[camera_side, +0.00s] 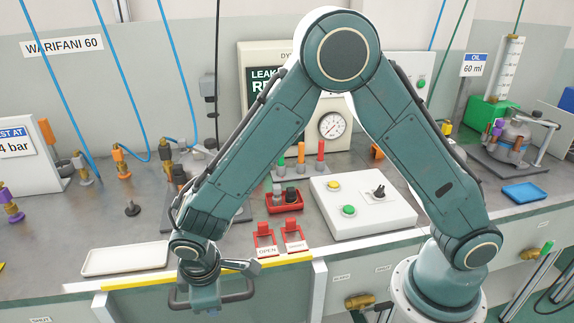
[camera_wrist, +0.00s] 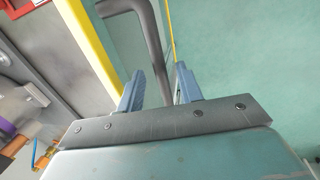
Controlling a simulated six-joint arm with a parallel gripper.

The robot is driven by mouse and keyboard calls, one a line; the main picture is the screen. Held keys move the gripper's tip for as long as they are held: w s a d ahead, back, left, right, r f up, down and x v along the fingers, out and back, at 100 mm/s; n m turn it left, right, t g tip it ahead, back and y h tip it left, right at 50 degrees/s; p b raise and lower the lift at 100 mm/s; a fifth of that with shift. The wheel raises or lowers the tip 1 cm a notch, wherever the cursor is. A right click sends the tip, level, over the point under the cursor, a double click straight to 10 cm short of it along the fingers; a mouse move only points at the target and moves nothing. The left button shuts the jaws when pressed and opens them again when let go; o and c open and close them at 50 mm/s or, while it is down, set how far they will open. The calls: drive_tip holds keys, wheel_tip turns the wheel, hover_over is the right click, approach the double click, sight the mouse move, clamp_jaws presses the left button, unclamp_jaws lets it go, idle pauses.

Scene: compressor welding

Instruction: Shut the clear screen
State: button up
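The clear screen (camera_side: 150,302) appears to be the see-through panel below the yellow edge (camera_side: 135,281) at the bench front; its outline is hard to make out. A grey bar handle (camera_side: 240,296) sits near that edge and also shows in the wrist view (camera_wrist: 150,32). My gripper (camera_side: 205,298) is down at the handle, its fingers hidden in the side view. In the wrist view my gripper's two blue fingers (camera_wrist: 158,88) stand apart, with part of the handle between them and a gap beside it. I cannot tell whether they touch it.
A white tray (camera_side: 125,258) lies left of my wrist. Red OPEN and neighbouring tags (camera_side: 280,238) stand just right of it. A white button box (camera_side: 362,206) is farther right. Brass fittings and blue hoses (camera_side: 125,160) are at the left back.

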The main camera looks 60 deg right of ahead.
clamp_jaws()
wheel_tip(320, 180, up, 21)
drive_tip(key=shift+f, duration=0.15)
drive_tip(key=shift+o, duration=0.3)
unclamp_jaws()
drive_tip(key=shift+f, duration=0.1)
